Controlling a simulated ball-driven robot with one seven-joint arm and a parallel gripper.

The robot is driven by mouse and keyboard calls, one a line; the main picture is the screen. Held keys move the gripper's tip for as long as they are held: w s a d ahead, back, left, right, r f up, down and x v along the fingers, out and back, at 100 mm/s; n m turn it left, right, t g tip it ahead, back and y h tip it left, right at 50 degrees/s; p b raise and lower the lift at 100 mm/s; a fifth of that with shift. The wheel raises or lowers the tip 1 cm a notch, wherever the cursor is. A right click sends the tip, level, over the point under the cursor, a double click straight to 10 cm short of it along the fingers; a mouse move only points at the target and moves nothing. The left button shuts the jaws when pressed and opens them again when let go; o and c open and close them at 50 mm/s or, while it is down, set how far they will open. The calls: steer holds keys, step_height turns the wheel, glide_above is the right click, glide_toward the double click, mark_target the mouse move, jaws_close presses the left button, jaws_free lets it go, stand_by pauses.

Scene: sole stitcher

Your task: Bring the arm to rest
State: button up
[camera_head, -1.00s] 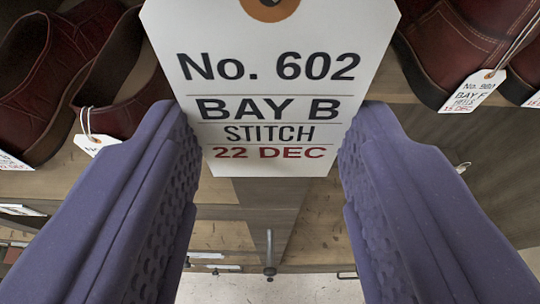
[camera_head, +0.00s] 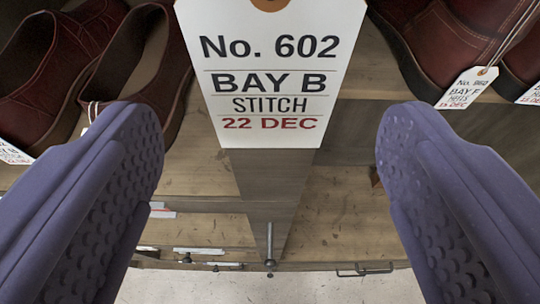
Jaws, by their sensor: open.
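My gripper (camera_head: 270,145) shows as two purple, dimpled fingers, one at each side of the view. They are open wide with nothing between them. A white tag (camera_head: 270,75) reading "No. 602, BAY B, STITCH, 22 DEC" hangs at the top centre, between and beyond the fingers. Neither finger touches it. The tag's top edge is cut off by the frame.
Dark red shoes (camera_head: 40,75) with tags stand on a wooden shelf at upper left. More dark red footwear (camera_head: 450,45) with tags (camera_head: 467,87) is at upper right. Below are wooden shelves (camera_head: 345,215), a metal rod (camera_head: 270,245), a handle (camera_head: 365,270) and pale floor (camera_head: 230,288).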

steer(key=b+v, duration=0.1)
steer(key=v, duration=0.6)
steer(key=s+f+t+b, duration=0.2)
steer(key=f+b, duration=0.5)
steer(key=b, duration=2.7)
steer(key=shift+s+f, duration=0.25)
steer(key=shift+s, duration=0.65)
steer(key=shift+f, duration=0.1)
